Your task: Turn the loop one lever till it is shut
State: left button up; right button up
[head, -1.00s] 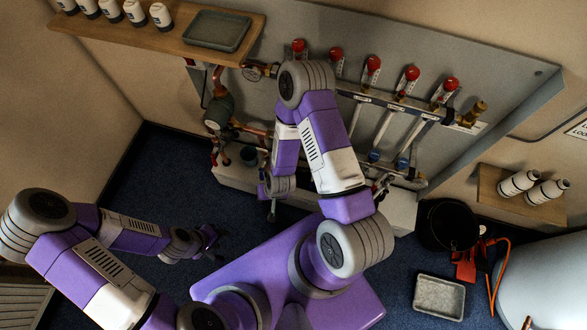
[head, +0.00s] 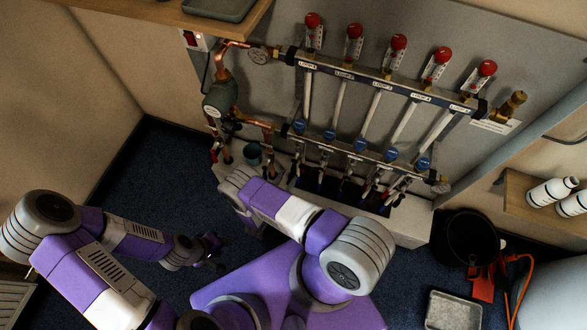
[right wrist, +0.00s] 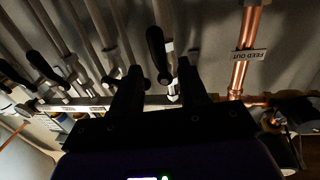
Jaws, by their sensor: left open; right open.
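In the right wrist view, several dark levers hang among the pipes. One dark lever (right wrist: 157,52) shows between the fingertips of my right gripper (right wrist: 160,75), which is open; I cannot tell whether they touch it or which loop it serves. In the head view my right gripper is hidden behind my arm. My left gripper (head: 215,247) is open and empty over the floor.
A copper pipe (right wrist: 244,50) labelled FEED OUT stands right of my right fingers. A round pump (head: 221,98) is left of the manifold. A black bucket (head: 468,240), a grey tray (head: 453,311) and a shelf with white bottles (head: 552,191) are at right.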

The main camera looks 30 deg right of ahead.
aim_at(292, 170)
jog(key=x, duration=0.5)
jog(key=shift+b, duration=0.4)
grip_shut()
